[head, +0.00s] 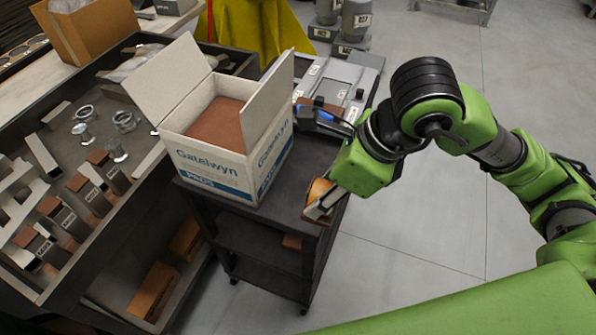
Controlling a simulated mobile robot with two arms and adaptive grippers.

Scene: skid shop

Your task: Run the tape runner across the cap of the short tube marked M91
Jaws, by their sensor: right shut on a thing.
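My right gripper (324,205) is at the front right corner of the dark cart, beside the open carton. It is shut on an orange, rounded thing (319,189), mostly hidden by the fingers; it may be the tape runner, but I cannot tell for sure. Several short tubes with brown caps, one of them a capped tube (48,205), lie or stand in the grey tray (88,262) at the left. Their white labels are too small to read, so I cannot tell which is M91. My left gripper is not in view.
An open white carton (215,176) marked PADS stands on the dark cart (268,228). A blue and black object (326,121) lies behind it. Grey labelled canisters (354,20) stand at the back. The floor at right is clear.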

